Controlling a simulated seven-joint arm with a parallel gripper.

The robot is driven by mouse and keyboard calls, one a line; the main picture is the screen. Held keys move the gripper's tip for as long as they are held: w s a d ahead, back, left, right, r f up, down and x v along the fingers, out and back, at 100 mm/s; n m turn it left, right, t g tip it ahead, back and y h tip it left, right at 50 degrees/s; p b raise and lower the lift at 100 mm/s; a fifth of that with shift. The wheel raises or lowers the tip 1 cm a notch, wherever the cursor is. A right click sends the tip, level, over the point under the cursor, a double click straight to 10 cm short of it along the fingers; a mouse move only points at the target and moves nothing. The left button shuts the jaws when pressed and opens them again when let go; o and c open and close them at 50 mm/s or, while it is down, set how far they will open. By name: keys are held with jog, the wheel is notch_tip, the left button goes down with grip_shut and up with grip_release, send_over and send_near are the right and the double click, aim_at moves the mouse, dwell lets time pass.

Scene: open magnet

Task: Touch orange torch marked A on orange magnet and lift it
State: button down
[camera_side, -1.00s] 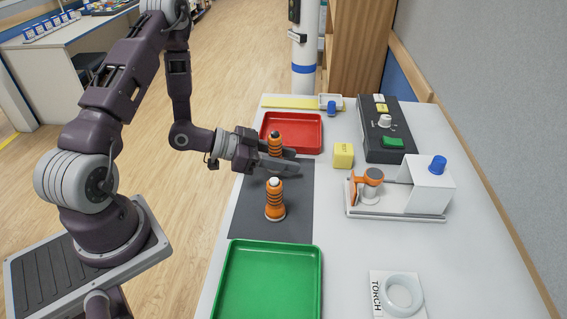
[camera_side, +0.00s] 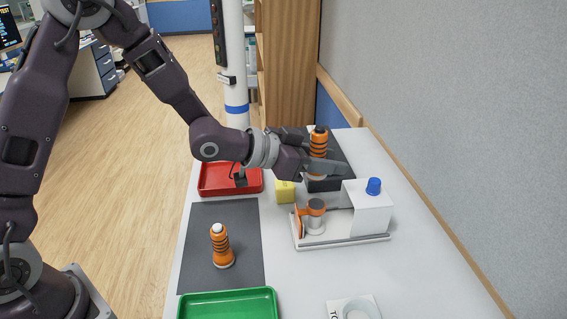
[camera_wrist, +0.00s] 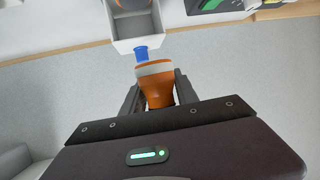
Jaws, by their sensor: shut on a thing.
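My gripper (camera_side: 322,168) is shut on an orange torch with black bands and a dark top (camera_side: 318,145). It holds the torch upright in the air, above the white fixture. In the wrist view the torch's orange end with a grey band (camera_wrist: 155,80) sits between the fingers. A second orange torch, with a white top (camera_side: 221,245), stands on the dark mat. No letter A can be read on either torch. An orange piece beside a grey cylinder, apparently the magnet (camera_side: 314,208), stands on the fixture's white base (camera_side: 345,240).
The fixture has a white box (camera_side: 368,210) with a blue knob (camera_side: 374,186). A yellow block (camera_side: 285,191), red tray (camera_side: 215,182) and black control panel (camera_side: 322,185) lie behind.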

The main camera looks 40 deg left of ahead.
jog(key=shift+d+f, duration=0.2)
jog(key=shift+f, duration=1.3)
jog(key=shift+d+f, duration=0.15)
jog(key=shift+f, duration=1.3)
jog(key=shift+f, duration=0.5)
jog(key=shift+r, duration=1.15)
notch_tip(320, 180, up, 6)
jog(key=shift+r, duration=0.2)
dwell(0.7)
